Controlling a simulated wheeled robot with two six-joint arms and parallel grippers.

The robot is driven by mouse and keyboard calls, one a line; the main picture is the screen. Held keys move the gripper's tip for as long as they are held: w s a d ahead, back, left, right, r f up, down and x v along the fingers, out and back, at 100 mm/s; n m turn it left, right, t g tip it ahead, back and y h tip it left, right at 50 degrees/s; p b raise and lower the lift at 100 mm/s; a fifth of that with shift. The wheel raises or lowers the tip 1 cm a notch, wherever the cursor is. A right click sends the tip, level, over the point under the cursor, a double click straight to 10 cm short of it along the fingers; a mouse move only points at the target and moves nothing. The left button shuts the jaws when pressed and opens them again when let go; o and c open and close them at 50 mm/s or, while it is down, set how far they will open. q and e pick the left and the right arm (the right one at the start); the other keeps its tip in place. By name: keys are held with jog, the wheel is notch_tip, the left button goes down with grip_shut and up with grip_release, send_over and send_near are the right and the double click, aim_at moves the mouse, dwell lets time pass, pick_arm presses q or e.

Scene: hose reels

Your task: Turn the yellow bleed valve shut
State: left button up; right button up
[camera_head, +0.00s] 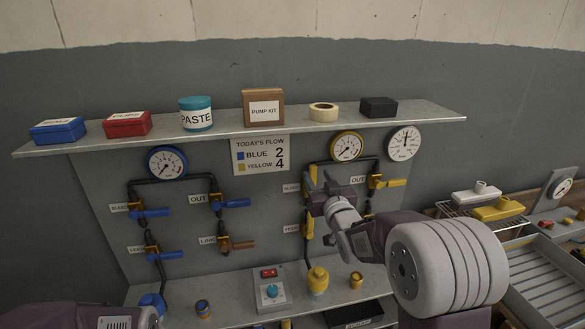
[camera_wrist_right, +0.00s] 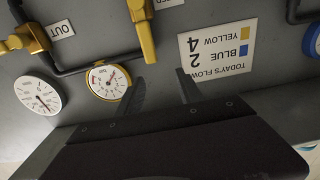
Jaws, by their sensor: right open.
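The yellow bleed valve sits on the panel under the yellow-rimmed gauge, beside its label (camera_head: 291,188). Its yellow handle (camera_head: 311,174) stands upright, and my gripper partly hides its body. In the right wrist view, which is upside down, the handle (camera_wrist_right: 144,32) hangs from the top edge. My right gripper (camera_head: 316,184) is at the valve, and in the right wrist view its two dark fingers (camera_wrist_right: 160,88) are apart. The handle's end is close to the fingertips; I cannot tell whether they touch. My left gripper is not in view.
The yellow OUT valve (camera_head: 388,183) is right of my gripper, its handle level. Another yellow handle (camera_head: 309,224) is below, upright. Blue valves (camera_head: 152,212) are on the left. A shelf (camera_head: 225,133) with boxes runs above.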

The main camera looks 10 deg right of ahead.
aim_at(315, 171)
jog(key=w, duration=0.1)
jog(key=w+f, duration=0.1)
jog(key=w, duration=0.1)
jog(key=w+f+p, duration=0.1)
jog(key=shift+w+d+f, duration=0.1)
jog(key=shift+w+d, duration=0.05)
jog(key=shift+d, duration=0.15)
jog(key=w+p, duration=0.1)
jog(key=w, duration=0.2)
jog(key=shift+w+f, duration=0.1)
jog(key=shift+w, duration=0.05)
jog(key=shift+w+d, duration=0.3)
jog(key=shift+w, duration=0.15)
jog(key=shift+w+a, duration=0.25)
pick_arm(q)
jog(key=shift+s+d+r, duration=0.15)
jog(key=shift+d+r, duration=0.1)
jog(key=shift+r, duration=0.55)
pick_arm(e)
jog(key=shift+d, duration=0.1)
grip_shut()
